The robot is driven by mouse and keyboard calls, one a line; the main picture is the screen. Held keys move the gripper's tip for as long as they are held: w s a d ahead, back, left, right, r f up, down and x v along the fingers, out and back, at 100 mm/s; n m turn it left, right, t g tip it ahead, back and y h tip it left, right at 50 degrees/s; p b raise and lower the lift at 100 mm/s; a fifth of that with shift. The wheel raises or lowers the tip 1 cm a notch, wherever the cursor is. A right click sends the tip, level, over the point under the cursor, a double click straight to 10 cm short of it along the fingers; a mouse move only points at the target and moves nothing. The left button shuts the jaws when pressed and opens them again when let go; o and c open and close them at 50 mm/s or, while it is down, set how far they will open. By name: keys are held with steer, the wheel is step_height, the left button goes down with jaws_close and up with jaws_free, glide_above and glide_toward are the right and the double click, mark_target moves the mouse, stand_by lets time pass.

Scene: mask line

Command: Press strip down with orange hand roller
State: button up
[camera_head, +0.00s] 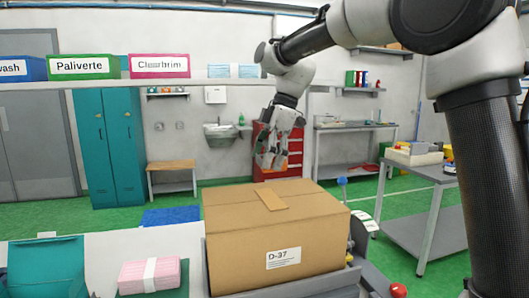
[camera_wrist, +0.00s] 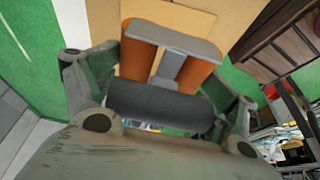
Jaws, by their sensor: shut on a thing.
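My gripper (camera_head: 272,152) is shut on the orange hand roller (camera_head: 268,161) and holds it in the air above the far part of the box top. In the wrist view the roller (camera_wrist: 137,62) shows orange sides, a grey bar and a dark cylinder between my gripper's fingers (camera_wrist: 160,85). A tan strip (camera_head: 271,200) lies on the top of a closed cardboard box (camera_head: 244,238) labelled D-37, from near its middle toward the back edge. The roller looks apart from the strip. In the wrist view, the roller hides part of the box (camera_wrist: 115,14).
The box stands on a grey surface at the front. Pink folded masks (camera_head: 150,275) and a teal container (camera_head: 47,268) are to its left. A red button (camera_head: 398,290) is at the lower right. A grey table (camera_head: 430,228) stands further right.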

mark_target(262, 198)
steer(key=shift+w, duration=0.2)
steer(key=shift+f, duration=3.75)
steer(key=shift+f, duration=0.65)
steer(key=shift+s, duration=0.1)
steer(key=shift+s+d, duration=0.25)
steer(key=shift+s, duration=0.7)
steer(key=shift+s+d, duration=0.2)
steer(key=shift+s, duration=0.7)
steer(key=shift+w+a, duration=0.25)
steer(key=shift+w, duration=0.75)
steer(key=shift+w, duration=0.1)
steer(key=shift+w+a, duration=0.25)
steer(key=shift+w, duration=0.65)
